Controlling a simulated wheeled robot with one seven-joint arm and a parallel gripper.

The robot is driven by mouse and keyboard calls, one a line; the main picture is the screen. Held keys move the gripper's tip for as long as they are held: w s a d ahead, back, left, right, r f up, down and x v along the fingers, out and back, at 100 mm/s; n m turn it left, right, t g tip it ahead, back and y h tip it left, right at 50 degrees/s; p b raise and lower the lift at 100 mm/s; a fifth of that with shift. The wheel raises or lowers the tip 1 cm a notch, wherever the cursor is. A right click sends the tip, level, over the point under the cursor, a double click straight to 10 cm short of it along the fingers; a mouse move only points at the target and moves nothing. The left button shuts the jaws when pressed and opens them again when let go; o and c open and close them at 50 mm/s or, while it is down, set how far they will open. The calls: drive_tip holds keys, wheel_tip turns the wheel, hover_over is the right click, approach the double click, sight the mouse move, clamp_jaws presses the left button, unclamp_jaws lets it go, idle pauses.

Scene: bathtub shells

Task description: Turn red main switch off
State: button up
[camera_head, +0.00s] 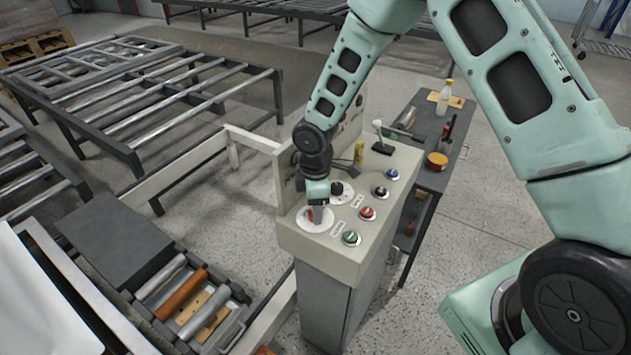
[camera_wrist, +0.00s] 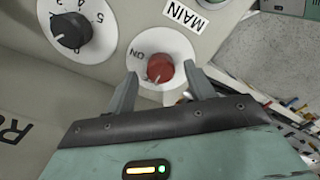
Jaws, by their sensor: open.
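The red main switch (camera_wrist: 160,68) is a round red knob on a white disc in the wrist view. "ON" is printed beside it, and a "MAIN" label (camera_wrist: 185,14) is on the panel nearby. In the head view the red switch (camera_head: 318,214) shows only partly under my gripper, on the top of the grey control box (camera_head: 335,245). My gripper (camera_wrist: 158,92) is open, with one finger on each side of the red knob. The fingertips are close to the knob, and I cannot tell whether they touch it.
A black numbered dial (camera_wrist: 70,30) sits beside the main switch. Green (camera_head: 351,238), red (camera_head: 367,213) and blue buttons (camera_head: 380,191) line the box's right side. A small dark table (camera_head: 440,115) with a bottle and tape stands behind. Roller frames are at left.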

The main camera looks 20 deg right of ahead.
wheel_tip(320, 180, up, 17)
drive_tip(key=b, duration=0.2)
drive_tip(key=shift+f, duration=0.15)
idle(0.3)
drive_tip(key=s+a+m+b, duration=0.1)
drive_tip(key=s+a+m, duration=0.2)
drive_tip(key=s, duration=1)
drive_tip(key=s+a+m+b, duration=0.1)
drive_tip(key=s+a+m, duration=0.3)
drive_tip(key=s, duration=1)
drive_tip(key=shift+s+r+y+b, duration=0.2)
drive_tip(key=shift+s+y+b, duration=0.05)
drive_tip(key=shift+y+b, duration=0.1)
